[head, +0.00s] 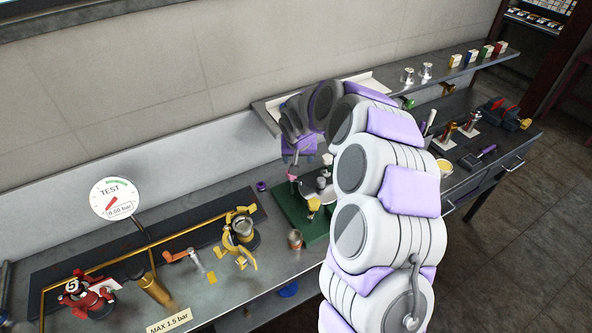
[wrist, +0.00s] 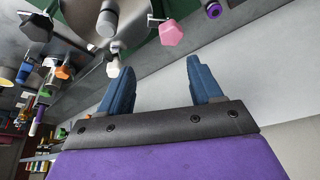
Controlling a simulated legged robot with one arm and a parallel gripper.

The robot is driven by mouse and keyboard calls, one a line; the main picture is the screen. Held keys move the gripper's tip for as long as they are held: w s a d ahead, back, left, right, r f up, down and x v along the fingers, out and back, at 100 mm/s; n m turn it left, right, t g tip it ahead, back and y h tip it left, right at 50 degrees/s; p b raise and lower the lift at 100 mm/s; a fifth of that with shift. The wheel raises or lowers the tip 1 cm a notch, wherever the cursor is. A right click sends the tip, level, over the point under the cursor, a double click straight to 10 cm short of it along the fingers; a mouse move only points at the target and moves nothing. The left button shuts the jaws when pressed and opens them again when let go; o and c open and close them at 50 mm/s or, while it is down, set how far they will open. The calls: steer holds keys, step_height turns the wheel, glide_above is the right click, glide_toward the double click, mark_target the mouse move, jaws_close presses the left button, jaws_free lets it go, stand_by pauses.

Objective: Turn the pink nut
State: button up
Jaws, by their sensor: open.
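The pink nut (wrist: 171,33) is a faceted knob on a short stem at the rim of a round grey metal vessel (wrist: 135,25). In the wrist view it lies ahead of my gripper (wrist: 158,66), beyond the gap between the two blue fingers. The fingers are apart with nothing between them, and the nut is clear of both. In the head view a small bit of the pink nut (head: 292,178) shows just below my gripper (head: 298,150). The arm and gripper hide part of the vessel there.
A white knob (wrist: 113,69) lies near the left fingertip. A black knob (wrist: 36,27) and a purple ring (wrist: 214,10) are farther off. The vessel stands on a green base (head: 290,222). A copper cup (head: 295,240) stands in front. A wall shelf (head: 262,112) is behind the arm.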

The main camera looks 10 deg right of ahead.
steer(key=x, duration=0.7)
steer(key=a+x, duration=0.1)
steer(key=x, duration=0.2)
steer(key=shift+w+f, duration=0.25)
steer(key=shift+f, duration=0.1)
steer(key=shift+d, duration=0.15)
steer(key=shift+s+r, duration=0.1)
steer(key=shift+r, duration=0.1)
steer(key=shift+a, duration=1.1)
steer(key=shift+c, duration=2)
steer(key=shift+d, duration=0.6)
steer(key=c, duration=0.4)
steer(key=shift+c, duration=1)
steer(key=shift+a, duration=0.25)
steer(key=shift+c, duration=0.3)
